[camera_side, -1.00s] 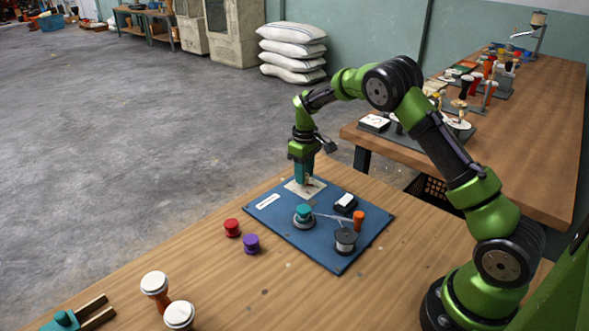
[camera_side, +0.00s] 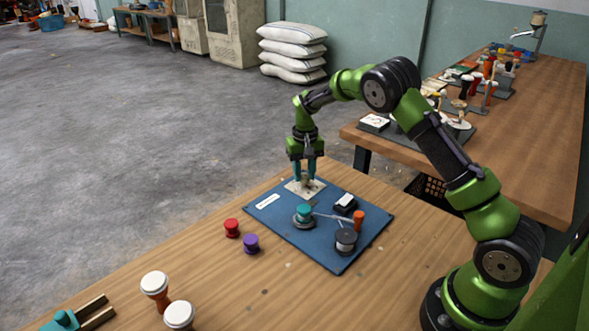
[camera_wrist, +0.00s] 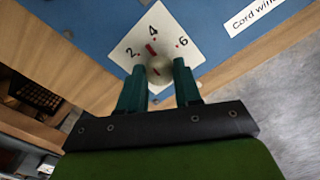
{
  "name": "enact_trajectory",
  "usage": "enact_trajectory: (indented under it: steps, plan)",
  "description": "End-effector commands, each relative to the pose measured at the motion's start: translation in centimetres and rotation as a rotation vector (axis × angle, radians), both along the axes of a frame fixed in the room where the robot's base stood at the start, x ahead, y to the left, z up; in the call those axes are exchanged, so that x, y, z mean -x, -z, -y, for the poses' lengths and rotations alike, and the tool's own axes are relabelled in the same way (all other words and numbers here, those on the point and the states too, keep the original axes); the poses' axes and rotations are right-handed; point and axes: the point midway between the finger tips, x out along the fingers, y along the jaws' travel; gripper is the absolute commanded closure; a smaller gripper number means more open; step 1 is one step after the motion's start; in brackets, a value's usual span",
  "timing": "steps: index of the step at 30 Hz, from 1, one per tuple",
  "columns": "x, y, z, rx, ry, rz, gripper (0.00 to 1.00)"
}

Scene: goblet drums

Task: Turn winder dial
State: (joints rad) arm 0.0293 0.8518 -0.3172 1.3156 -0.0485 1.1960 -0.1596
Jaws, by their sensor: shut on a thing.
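The winder dial is a round pale knob (camera_wrist: 160,72) with a red pointer on a white plate (camera_wrist: 178,26) marked 2, 4 and 6. In the wrist view the red pointer lies between 2 and 4, closer to 4. My gripper (camera_wrist: 160,67) has its two teal fingers on either side of the knob, shut on it. In the side view my gripper (camera_side: 305,181) points straight down over the white plate at the far corner of the blue board (camera_side: 272,222). The fingers partly hide the knob there.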

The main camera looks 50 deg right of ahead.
Motion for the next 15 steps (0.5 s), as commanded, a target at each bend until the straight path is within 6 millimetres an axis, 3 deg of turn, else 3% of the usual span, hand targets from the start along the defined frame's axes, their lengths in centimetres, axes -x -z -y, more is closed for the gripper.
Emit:
enact_trajectory:
  steps: [15]
  plan:
    - [-0.08, -0.15, 0.04, 0.000, 0.311, 0.003, 0.97]
